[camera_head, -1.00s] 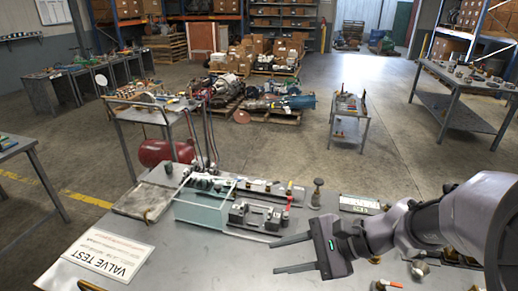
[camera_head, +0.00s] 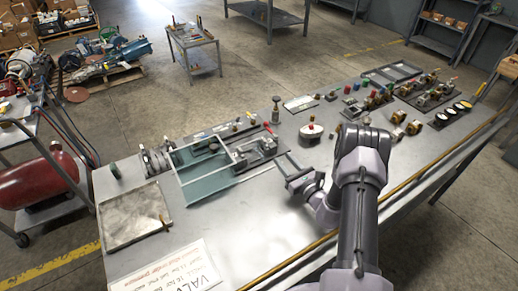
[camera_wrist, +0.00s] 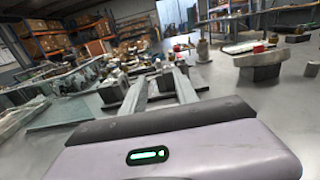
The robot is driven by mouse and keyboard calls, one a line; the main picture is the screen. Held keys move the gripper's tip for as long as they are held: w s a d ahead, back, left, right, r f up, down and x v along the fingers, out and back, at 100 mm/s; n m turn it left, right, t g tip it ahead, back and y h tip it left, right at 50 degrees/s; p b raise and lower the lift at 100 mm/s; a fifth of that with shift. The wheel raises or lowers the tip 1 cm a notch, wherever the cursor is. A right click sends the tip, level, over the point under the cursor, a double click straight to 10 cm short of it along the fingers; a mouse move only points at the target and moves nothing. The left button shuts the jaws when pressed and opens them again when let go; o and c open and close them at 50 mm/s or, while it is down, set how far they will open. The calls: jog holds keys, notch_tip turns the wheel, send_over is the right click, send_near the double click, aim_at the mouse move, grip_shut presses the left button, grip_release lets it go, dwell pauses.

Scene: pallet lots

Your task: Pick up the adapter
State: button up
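My gripper (camera_head: 288,168) is low over the metal workbench (camera_head: 240,215), just right of the glass-sided fixture (camera_head: 205,165). In the wrist view its two fingers (camera_wrist: 160,86) are apart with nothing held between them. I cannot tell for certain which item is the adapter. Small brass fittings (camera_head: 413,127) lie on the right part of the bench, beyond my arm. A round lidded device (camera_head: 311,131) stands on the bench beyond my gripper. A dark-knobbed upright piece (camera_head: 276,108) stands near the far edge.
A grey flat plate (camera_head: 135,215) lies at the left of the bench, with a VALVE TEST sheet (camera_head: 175,272) in front. Valve assemblies (camera_head: 375,97) and a dark tray (camera_head: 392,73) fill the far right. A red tank (camera_head: 40,180) is on a cart at left. Some bare bench lies before the fixture.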

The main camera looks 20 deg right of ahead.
aim_at(266, 142)
jog(key=w+a+b, duration=0.1)
jog(key=w, duration=0.3)
jog(key=w+a, duration=0.1)
jog(key=w, duration=0.4)
jog(key=w+a+b, duration=0.1)
jog(key=w, duration=0.3)
jog(key=shift+w+a+b, duration=0.15)
jog(key=shift+w+b, duration=0.1)
jog(key=shift+b, duration=0.1)
grip_shut()
